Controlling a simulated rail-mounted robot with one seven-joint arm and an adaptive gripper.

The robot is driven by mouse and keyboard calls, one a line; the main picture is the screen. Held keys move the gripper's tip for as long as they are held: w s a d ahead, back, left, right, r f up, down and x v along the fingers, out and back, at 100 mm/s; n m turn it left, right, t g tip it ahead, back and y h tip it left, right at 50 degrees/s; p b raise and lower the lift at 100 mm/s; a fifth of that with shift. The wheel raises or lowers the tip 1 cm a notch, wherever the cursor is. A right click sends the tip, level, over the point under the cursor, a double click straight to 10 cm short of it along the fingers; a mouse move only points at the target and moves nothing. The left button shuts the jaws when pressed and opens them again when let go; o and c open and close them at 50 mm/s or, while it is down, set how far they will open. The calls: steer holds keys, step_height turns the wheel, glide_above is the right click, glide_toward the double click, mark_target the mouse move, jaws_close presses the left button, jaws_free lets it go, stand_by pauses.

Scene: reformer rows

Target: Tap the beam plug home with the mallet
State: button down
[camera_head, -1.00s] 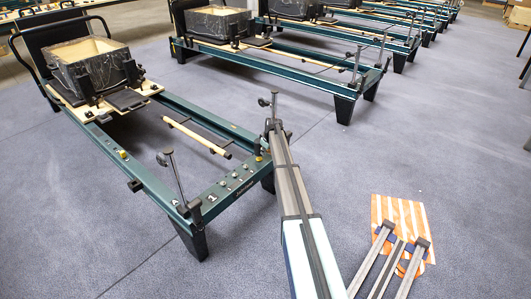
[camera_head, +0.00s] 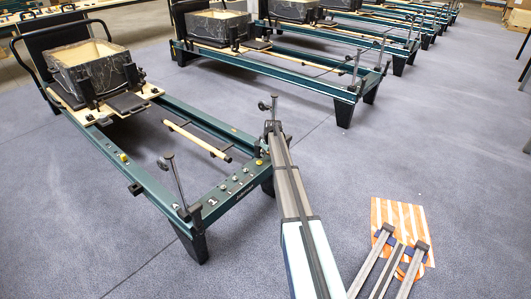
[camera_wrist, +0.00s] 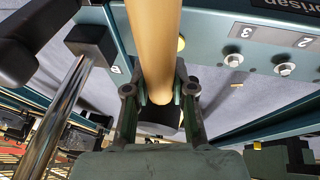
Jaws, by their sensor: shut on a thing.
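In the wrist view my gripper (camera_wrist: 160,98) is shut on a tan wooden round bar (camera_wrist: 154,40), which looks like the mallet's handle. Its dark end (camera_wrist: 160,116) shows between the fingers. The bar runs out of the top of the view, so the mallet's head is not seen. Below it is the teal end beam (camera_wrist: 205,32) of the nearest reformer. A yellow round spot (camera_wrist: 182,43) and a small pale round piece (camera_wrist: 234,60) show close to the bar; I cannot tell which, if either, is the beam plug. In the head view the gripper is not clearly seen.
The nearest reformer's teal frame (camera_head: 150,185) stands left of my arm, with upright posts at its front corners. More reformers stand behind. An orange-striped mat (camera_head: 402,213) lies on the floor at right. Bolts (camera_wrist: 284,68) and a numbered plate (camera_wrist: 275,36) line the beam.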

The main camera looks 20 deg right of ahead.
step_height(320, 180, down, 5)
steer(key=shift+r+b, duration=0.1)
steer(key=shift+b, duration=0.45)
steer(key=shift+r+p, duration=1.1)
steer(key=shift+r, duration=1.05)
steer(key=shift+r, duration=0.1)
steer(key=shift+r+p, duration=1.05)
steer(key=shift+r, duration=0.85)
